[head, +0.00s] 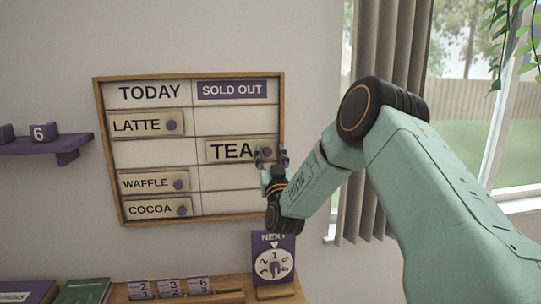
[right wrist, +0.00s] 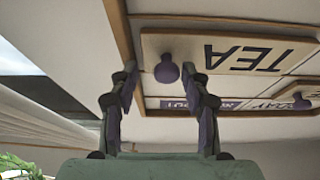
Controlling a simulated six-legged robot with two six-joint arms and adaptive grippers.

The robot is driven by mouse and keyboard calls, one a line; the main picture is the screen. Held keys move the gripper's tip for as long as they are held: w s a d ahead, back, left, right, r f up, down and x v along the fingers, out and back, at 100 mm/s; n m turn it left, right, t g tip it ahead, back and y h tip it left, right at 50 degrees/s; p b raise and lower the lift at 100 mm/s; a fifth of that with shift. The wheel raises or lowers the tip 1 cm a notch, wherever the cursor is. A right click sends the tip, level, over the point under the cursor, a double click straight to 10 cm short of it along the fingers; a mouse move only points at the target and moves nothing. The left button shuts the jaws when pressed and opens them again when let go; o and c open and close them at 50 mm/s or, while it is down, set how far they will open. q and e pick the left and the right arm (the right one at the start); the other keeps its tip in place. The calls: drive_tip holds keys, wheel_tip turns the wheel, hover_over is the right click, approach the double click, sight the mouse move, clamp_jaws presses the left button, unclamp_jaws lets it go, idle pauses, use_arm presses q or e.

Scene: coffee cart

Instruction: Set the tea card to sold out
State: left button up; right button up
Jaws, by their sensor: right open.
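The tea card (head: 230,151) is a pale wooden card with dark letters, in the sold out column of the framed board (head: 190,217), in the second row. In the right wrist view the tea card (right wrist: 275,50) appears upside down, with its purple knob (right wrist: 166,70) bare. My right gripper (head: 271,158) is at the card's right end in the head view. In the right wrist view its fingers (right wrist: 158,95) are open, with the knob just beyond the fingertips and nothing held. My left gripper is not in view.
Latte (head: 145,124), waffle (head: 152,183) and cocoa (head: 156,209) cards sit in the today column. A purple dial sign (head: 273,258) stands below the board near flip counters (head: 171,288). A purple shelf (head: 45,146) is at left, a curtain (head: 380,50) at right.

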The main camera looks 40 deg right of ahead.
drive_tip(key=shift+a, duration=0.1)
drive_tip(key=shift+s+a+f, duration=0.1)
drive_tip(key=shift+a+f, duration=0.05)
drive_tip(key=shift+a, duration=0.05)
drive_tip(key=v, duration=1.1)
drive_tip(key=shift+s+f, duration=0.15)
drive_tip(key=shift+s, duration=0.1)
drive_tip(key=shift+s+d, duration=0.1)
drive_tip(key=shift+d, duration=0.05)
